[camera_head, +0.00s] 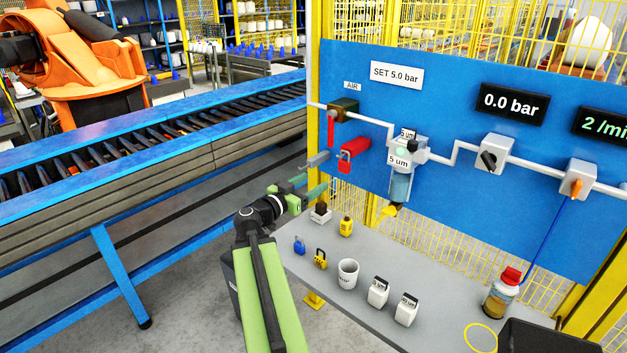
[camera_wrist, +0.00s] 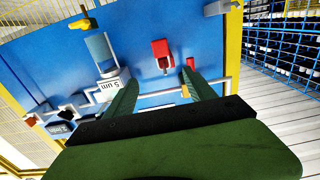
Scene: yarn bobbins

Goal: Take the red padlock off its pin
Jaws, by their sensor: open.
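The red padlock (camera_head: 346,158) hangs on the blue panel, just right of the red valve handle (camera_head: 331,130). The wrist view, which is upside down, shows the red padlock (camera_wrist: 160,48) with its shackle ahead of and between my fingers. My gripper (camera_head: 318,174) is open and empty, to the left of the padlock and slightly lower in the head view. In the wrist view my gripper (camera_wrist: 162,74) has its two green fingers spread, with clear space to the padlock. The pin itself cannot be made out.
A filter bowl (camera_head: 400,185) and white pipe lie right of the padlock. A conveyor (camera_head: 180,135) runs on the left.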

